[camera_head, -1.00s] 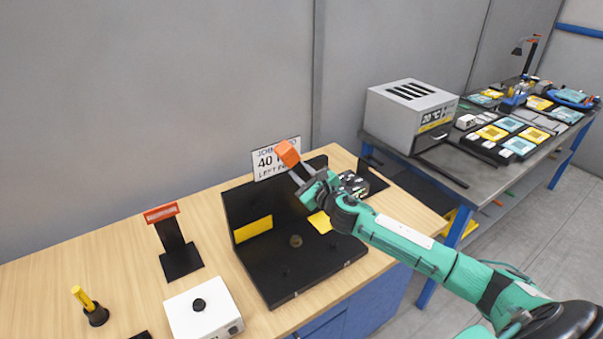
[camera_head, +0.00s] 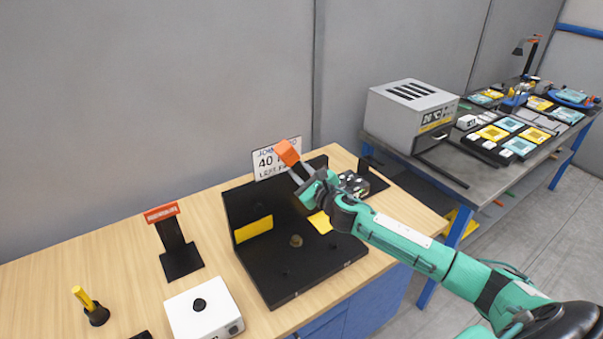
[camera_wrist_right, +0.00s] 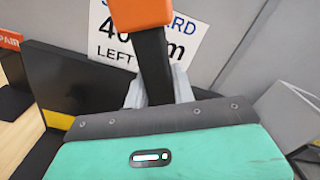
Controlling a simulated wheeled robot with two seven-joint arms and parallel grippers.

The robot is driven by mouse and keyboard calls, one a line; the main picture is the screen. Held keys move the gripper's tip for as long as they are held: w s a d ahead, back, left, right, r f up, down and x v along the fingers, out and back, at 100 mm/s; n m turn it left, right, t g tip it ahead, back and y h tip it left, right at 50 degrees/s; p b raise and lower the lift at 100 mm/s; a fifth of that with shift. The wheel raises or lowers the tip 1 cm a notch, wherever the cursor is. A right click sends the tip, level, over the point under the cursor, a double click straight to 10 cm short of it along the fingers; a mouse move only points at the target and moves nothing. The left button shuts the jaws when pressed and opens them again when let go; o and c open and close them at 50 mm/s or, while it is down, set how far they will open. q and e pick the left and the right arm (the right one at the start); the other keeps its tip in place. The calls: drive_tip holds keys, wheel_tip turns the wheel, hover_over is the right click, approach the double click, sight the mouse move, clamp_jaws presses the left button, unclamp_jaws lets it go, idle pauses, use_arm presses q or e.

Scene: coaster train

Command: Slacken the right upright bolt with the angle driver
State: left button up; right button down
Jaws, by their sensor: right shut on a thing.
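The angle driver, with an orange end (camera_head: 287,152) and a dark shaft, is held in my right gripper (camera_head: 301,174). In the right wrist view its orange end (camera_wrist_right: 141,14) points up and away, and the grey fingers (camera_wrist_right: 158,92) close on the dark shaft. The gripper is raised in front of the black fixture's back wall. The fixture's black base (camera_head: 310,268) carries a round brownish part and small dark studs. The right upright bolt cannot be made out; the arm and gripper cover that side. My left gripper is not in view.
A job card (camera_head: 268,162) reading "40" and "LEFT" stands behind the fixture. A white box (camera_head: 190,322), a black stand with a red sign (camera_head: 162,212) and a yellow-handled tool (camera_head: 84,297) are left. A grey oven (camera_head: 400,125) stands on the right bench.

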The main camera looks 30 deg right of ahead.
drive_tip(key=shift+w+r, duration=0.2)
drive_tip(key=shift+w, duration=0.45)
idle(0.6)
drive_tip(key=shift+s+r+p, duration=0.15)
drive_tip(key=shift+r+p, duration=0.05)
drive_tip(key=shift+p, duration=0.35)
idle(2.5)
drive_tip(key=shift+s+f, duration=0.15)
